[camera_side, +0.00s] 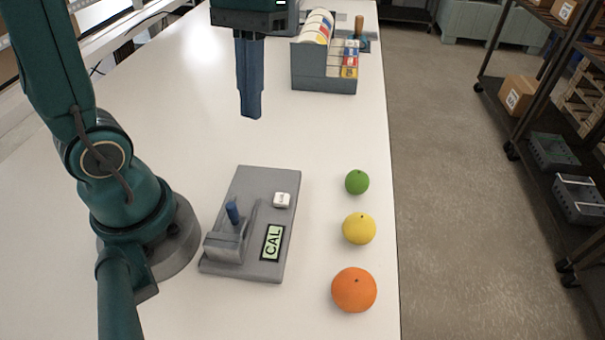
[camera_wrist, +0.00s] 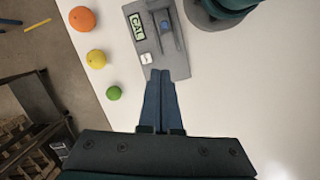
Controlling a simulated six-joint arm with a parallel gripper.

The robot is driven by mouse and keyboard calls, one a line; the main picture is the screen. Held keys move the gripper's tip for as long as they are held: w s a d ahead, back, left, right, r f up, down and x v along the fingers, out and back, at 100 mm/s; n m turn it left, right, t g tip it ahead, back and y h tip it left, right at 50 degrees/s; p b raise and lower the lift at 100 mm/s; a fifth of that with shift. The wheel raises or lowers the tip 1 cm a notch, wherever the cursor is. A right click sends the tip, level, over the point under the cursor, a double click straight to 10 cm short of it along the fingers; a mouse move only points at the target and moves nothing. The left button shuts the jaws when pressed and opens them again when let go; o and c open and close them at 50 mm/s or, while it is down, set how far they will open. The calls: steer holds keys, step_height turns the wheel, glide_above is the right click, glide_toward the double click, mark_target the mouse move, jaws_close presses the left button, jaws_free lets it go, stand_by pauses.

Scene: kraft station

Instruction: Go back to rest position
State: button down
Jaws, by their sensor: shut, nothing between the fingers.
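My gripper (camera_side: 251,112) hangs above the white table, fingers pointing down, shut with nothing between them. It is well above the table surface and behind the grey device in the side view. In the wrist view my gripper (camera_wrist: 160,76) shows its two blue fingers pressed together, with the grey device beyond the tips.
A grey device (camera_side: 259,190) with a blue lever (camera_side: 233,212), a white button (camera_side: 282,200) and a "CAL" label stands on the table (camera_side: 190,90). A green fruit (camera_side: 357,182), a yellow fruit (camera_side: 359,228) and an orange (camera_side: 354,290) line the right edge. A grey bin (camera_side: 322,84) stands behind.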

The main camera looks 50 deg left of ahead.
steer(key=s+f+m+t, duration=0.1)
steer(key=t, duration=0.1)
steer(key=s+m+t+y, duration=0.1)
steer(key=m+t, duration=0.1)
steer(key=t, duration=0.1)
steer(key=f+m+t, duration=0.1)
steer(key=m+t, duration=0.1)
steer(key=shift+s+d+f+t, duration=0.3)
steer(key=shift+s, duration=0.1)
